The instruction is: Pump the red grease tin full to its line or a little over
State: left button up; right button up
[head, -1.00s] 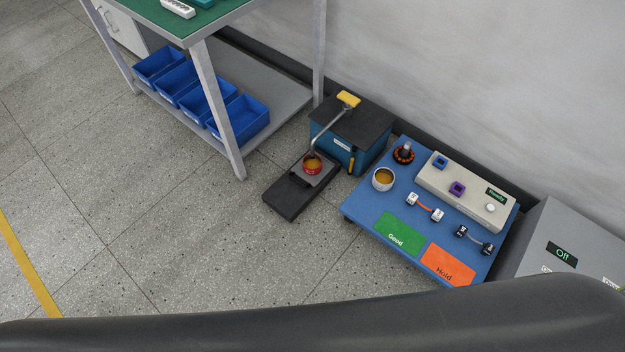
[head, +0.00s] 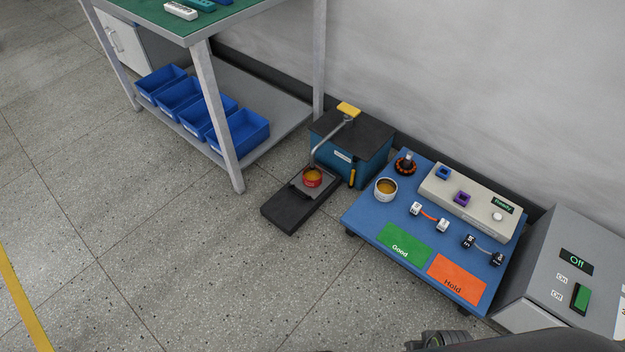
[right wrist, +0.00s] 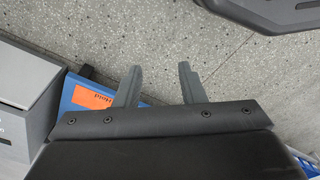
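The red grease tin (head: 313,177) stands upright on the black pedal-like base (head: 298,206) in front of the pump, with amber grease visible inside. The pump is a blue box (head: 345,165) with a dark top and a yellow-ended grey spout or lever (head: 332,140) reaching down over the tin. The grease level against a line is too small to tell. My right gripper (right wrist: 158,82) is open and empty in the right wrist view, its two fingers apart above the floor. My left gripper is in neither view.
A blue low table (head: 365,222) holds a white tin (head: 385,189), a grey tester (head: 468,201), green Good (head: 404,243) and orange Hold (head: 456,279) areas. A grey box reading Off (head: 576,262) stands at right. A workbench with blue bins (head: 240,133) is at left. Floor in front is clear.

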jog(key=shift+c, duration=0.5)
grip_shut()
dwell(1.1)
